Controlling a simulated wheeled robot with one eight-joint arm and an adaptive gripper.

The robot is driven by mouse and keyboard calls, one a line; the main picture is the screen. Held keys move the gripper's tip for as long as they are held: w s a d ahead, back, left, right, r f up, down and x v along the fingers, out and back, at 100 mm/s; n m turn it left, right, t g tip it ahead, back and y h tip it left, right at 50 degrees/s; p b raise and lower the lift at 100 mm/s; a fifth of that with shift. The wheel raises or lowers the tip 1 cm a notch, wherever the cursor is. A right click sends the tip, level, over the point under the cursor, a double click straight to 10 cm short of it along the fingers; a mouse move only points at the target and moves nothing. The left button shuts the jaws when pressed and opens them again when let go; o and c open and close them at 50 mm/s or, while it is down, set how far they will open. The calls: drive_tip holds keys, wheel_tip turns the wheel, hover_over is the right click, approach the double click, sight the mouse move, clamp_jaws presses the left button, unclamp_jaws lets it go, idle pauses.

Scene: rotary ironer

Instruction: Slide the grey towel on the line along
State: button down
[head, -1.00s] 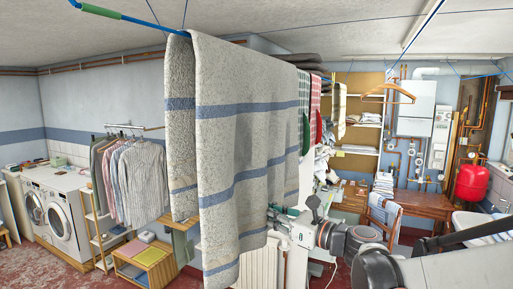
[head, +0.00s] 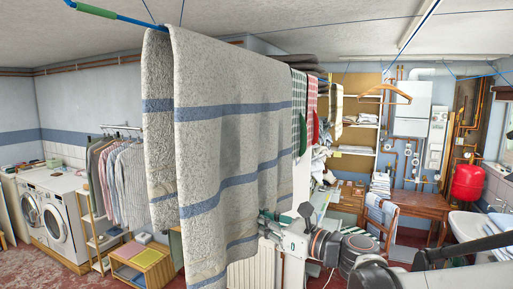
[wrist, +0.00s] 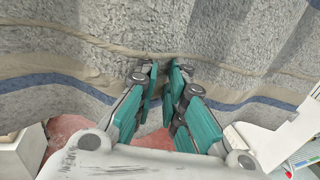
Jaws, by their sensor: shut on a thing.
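The grey towel (head: 235,120) with blue stripes hangs folded over the blue line (head: 140,19) in the middle of the head view, large and close. In the wrist view, its grey cloth (wrist: 230,35) fills the upper part, gathered in folds. My gripper (wrist: 161,72) has its teal-padded fingers close together on a fold of the towel. In the head view, my gripper (head: 266,223) is at the towel's lower right edge; its fingertips are hard to make out there.
Green-checked (head: 299,110) and red-checked (head: 312,95) cloths hang just right of the towel. A wooden hanger (head: 388,95) hangs farther right. Shirts on a rack (head: 125,175) and a small wooden shelf unit (head: 142,262) stand behind, left of the towel.

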sight(238, 227)
drive_tip(key=shift+s, duration=0.1)
drive_tip(key=shift+s+a, duration=0.35)
drive_tip(key=shift+s, duration=0.55)
drive_tip(key=shift+s+a, duration=0.35)
drive_tip(key=shift+s, duration=0.6)
drive_tip(key=shift+s+a, duration=0.35)
drive_tip(key=shift+s, duration=0.55)
drive_tip(key=c, duration=1.6)
unclamp_jaws()
drive_tip(key=shift+p+v, duration=0.3)
drive_tip(key=shift+v, duration=2.7)
drive_tip(key=shift+f, duration=0.1)
